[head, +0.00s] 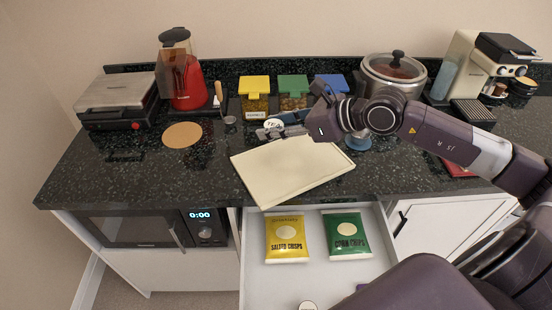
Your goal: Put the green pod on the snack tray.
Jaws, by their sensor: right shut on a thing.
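The snack tray appears to be the cream rectangular tray (290,180), lying at an angle at the counter's front edge. My right gripper (268,131) reaches in from the right over the tray's far edge. It is shut on a small round thing with a pale top (273,125), which shows just behind its fingers. No green shows on this thing, so I cannot tell whether it is the green pod. Its sides are mostly hidden. My left gripper is not in view.
An open drawer below holds a yellow crisps bag (286,239), a green crisps bag (346,236) and a pale round thing (308,305). Lidded containers (254,97), a pot (394,73) and a coffee machine (475,65) stand behind. The tray's surface is bare.

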